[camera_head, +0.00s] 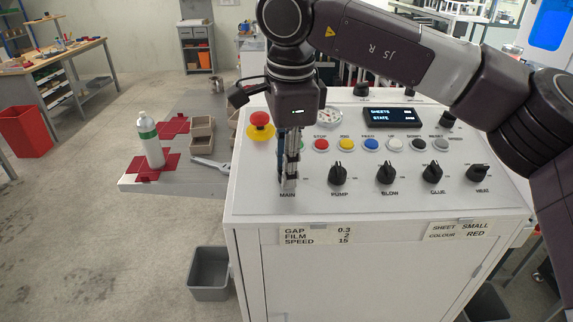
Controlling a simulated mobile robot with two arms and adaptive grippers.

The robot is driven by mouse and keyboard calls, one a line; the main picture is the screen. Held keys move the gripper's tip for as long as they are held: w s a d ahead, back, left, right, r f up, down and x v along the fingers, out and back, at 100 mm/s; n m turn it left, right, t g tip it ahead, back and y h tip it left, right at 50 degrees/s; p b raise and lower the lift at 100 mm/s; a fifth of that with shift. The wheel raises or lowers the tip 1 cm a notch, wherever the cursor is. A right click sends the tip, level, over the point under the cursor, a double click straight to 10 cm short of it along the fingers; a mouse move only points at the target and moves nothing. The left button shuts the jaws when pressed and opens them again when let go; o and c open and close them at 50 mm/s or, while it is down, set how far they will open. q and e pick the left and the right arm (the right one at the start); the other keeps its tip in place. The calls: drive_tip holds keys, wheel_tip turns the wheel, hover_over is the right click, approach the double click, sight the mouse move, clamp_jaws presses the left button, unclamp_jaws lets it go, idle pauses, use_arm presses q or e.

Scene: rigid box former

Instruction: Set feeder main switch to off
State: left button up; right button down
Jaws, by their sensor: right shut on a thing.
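My right arm reaches in from the right over a white control cabinet (360,205). Its gripper (289,182) points down at the MAIN position, at the left end of the front row of knobs. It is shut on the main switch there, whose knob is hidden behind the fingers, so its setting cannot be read. The label MAIN shows just below the fingertips. My left gripper is not in view.
Black knobs for pump (338,174), blow (386,173), glue (437,172) and heat (478,174) stand to the right. Behind are coloured buttons, a display (392,117) and a red emergency stop (260,122). A bottle (150,140) stands left.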

drive_tip(key=shift+n, duration=0.3)
drive_tip(key=n+p, duration=0.1)
drive_tip(key=n, duration=0.2)
drive_tip(key=shift+r+n, duration=0.1)
drive_tip(key=shift+n, duration=0.3)
drive_tip(key=n+p, duration=0.1)
drive_tip(key=n, duration=0.3)
drive_tip(key=shift+a+h+p, duration=0.1)
drive_tip(key=shift+h+p, duration=0.2)
drive_tip(key=shift+h, duration=0.1)
drive_tip(key=n, duration=0.4)
drive_tip(key=shift+s+n+p, duration=0.1)
drive_tip(key=shift+n+p, duration=0.25)
drive_tip(key=shift+n, duration=0.05)
drive_tip(key=n, duration=0.4)
drive_tip(key=shift+n+t, duration=0.3)
drive_tip(key=shift+n, duration=0.1)
drive_tip(key=c, duration=1.6)
unclamp_jaws()
